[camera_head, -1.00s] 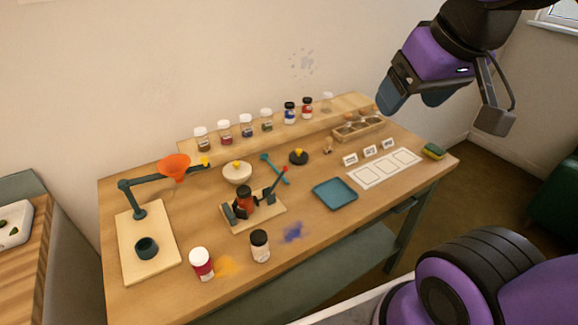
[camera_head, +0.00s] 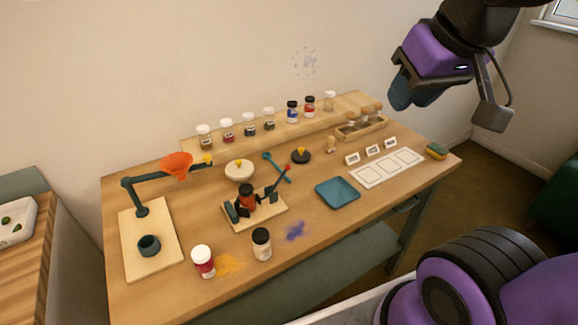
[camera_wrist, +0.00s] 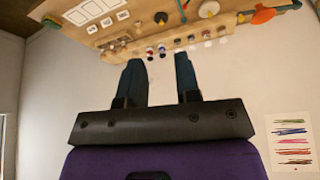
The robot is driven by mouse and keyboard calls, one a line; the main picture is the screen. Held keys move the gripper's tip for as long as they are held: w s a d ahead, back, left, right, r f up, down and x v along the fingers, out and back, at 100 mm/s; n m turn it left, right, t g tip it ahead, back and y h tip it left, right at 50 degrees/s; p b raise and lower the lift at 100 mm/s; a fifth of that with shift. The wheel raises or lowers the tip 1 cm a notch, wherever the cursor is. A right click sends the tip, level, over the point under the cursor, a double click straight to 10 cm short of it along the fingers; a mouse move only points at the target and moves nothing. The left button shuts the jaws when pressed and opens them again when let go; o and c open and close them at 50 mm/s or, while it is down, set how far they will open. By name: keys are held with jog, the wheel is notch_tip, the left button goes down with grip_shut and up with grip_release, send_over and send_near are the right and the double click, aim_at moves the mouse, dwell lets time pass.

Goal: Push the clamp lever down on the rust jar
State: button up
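The rust jar (camera_head: 246,197), an orange-red jar with a dark lid, stands in a dark clamp on a light wooden board (camera_head: 270,217) in the middle of the table. The clamp lever (camera_head: 279,182) is a dark arm with a red tip, tilted up to the right of the jar. My gripper (camera_head: 450,108) is high above the right end of the table, well away from the lever. In the wrist view my gripper's two dark fingers (camera_wrist: 160,78) are apart with nothing between them.
A blue tray (camera_head: 337,192) lies right of the clamp board. A red jar (camera_head: 203,262) and a white jar (camera_head: 262,244) stand in front. An orange funnel (camera_head: 177,164) on an arm is at the left. Several jars line the back shelf (camera_head: 215,148).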

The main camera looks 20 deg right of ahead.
jog(key=w+m, duration=0.1)
jog(key=w, duration=0.1)
jog(key=w+f, duration=0.1)
jog(key=w, duration=0.1)
jog(key=w+m+g+y, duration=0.1)
jog(key=w, duration=0.2)
jog(key=shift+a+f+m, duration=0.2)
jog(key=shift+a+m, duration=0.1)
jog(key=shift+a, duration=0.1)
grip_shut()
jog(key=m+g+h, duration=0.2)
jog(key=m+g, duration=0.2)
jog(key=m, duration=0.7)
send_over(287, 166)
notch_tip(287, 166, down, 23)
jog(key=shift+a+f, duration=0.3)
jog(key=shift+a, duration=0.15)
jog(key=shift+s, duration=0.1)
jog(key=shift+d+f, duration=0.15)
jog(key=shift+f, duration=1.4)
jog(key=shift+d+f, duration=0.15)
jog(key=shift+f, duration=1.8)
